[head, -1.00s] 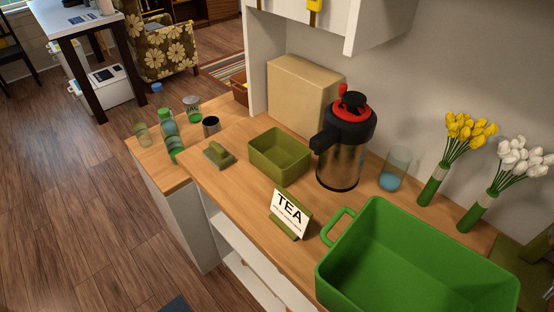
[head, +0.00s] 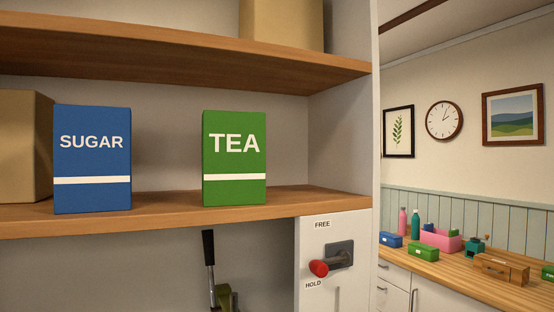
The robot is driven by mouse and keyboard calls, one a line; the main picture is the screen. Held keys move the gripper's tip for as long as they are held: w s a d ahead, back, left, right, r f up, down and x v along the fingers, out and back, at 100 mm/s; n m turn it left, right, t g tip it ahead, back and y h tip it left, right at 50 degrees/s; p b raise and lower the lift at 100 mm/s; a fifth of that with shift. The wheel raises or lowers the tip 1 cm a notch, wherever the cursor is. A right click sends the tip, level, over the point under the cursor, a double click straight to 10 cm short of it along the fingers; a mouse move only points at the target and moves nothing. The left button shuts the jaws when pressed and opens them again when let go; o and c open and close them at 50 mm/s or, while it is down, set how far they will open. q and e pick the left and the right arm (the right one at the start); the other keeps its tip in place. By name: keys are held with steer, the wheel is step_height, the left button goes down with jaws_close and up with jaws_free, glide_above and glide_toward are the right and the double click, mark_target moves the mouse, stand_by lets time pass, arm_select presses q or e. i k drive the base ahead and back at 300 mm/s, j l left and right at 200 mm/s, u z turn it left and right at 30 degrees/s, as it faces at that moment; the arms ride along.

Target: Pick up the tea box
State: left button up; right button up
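The tea box (head: 234,160) is an upright green box with white "TEA" lettering and a white stripe. It stands near the front of a wooden shelf (head: 170,213), toward the right end. Nothing touches it or covers its front. Neither of my grippers shows in the head view.
A blue sugar box (head: 92,160) stands left of the tea box, with a tan box (head: 22,148) behind it. An upper shelf (head: 180,52) overhangs them. Below right is a red-knobbed lever (head: 320,267) between FREE and HOLD labels. A counter (head: 480,275) holds several small items.

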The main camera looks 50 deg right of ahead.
mark_target(234, 143)
steer(key=z, duration=1.25)
